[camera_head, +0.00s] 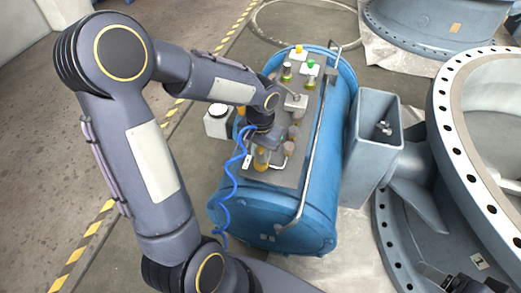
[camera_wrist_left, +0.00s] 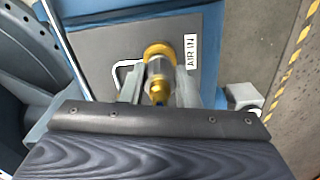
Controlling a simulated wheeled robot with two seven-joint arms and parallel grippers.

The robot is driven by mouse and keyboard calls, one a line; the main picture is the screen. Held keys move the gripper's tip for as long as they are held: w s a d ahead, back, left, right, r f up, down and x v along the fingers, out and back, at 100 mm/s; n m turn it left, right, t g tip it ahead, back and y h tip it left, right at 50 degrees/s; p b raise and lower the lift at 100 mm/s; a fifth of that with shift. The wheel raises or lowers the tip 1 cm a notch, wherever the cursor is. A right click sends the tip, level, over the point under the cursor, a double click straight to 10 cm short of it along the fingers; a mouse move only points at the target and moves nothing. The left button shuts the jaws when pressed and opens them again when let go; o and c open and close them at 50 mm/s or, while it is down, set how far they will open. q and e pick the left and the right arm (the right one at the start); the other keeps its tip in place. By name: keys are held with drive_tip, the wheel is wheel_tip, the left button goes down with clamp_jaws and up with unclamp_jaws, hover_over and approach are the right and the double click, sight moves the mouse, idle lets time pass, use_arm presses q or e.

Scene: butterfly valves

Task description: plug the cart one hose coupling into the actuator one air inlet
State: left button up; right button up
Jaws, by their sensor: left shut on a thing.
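My left gripper (camera_head: 261,148) points down over the grey panel of a blue tank. In the left wrist view its fingers (camera_wrist_left: 158,92) are shut on a silver and brass hose coupling (camera_wrist_left: 157,68). The brass ring of the air inlet (camera_wrist_left: 158,49) shows directly beyond the coupling, beside a white "AIR IN" label (camera_wrist_left: 190,51). The coupling looks lined up with the inlet and overlaps it in this view; I cannot tell how far it is seated. A blue coiled hose (camera_head: 228,187) hangs from near my left wrist. My right gripper is not clearly in view.
The blue tank (camera_head: 335,110) carries a silver rail (camera_head: 318,130) along its right side. Green and orange-topped fittings (camera_head: 311,66) stand at the panel's far end. A grey open box post (camera_head: 374,150) and large flanged valve bodies (camera_head: 448,125) stand to the right. Floor at left is open.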

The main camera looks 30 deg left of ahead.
use_arm(q)
drive_tip(key=shift+f+b, duration=0.3)
drive_tip(key=shift+f, duration=0.1)
idle(0.7)
drive_tip(key=o, duration=1.5)
drive_tip(key=shift+c, duration=0.2)
drive_tip(key=shift+r, duration=0.15)
drive_tip(key=shift+r+p, duration=3.1)
drive_tip(key=shift+r, duration=0.55)
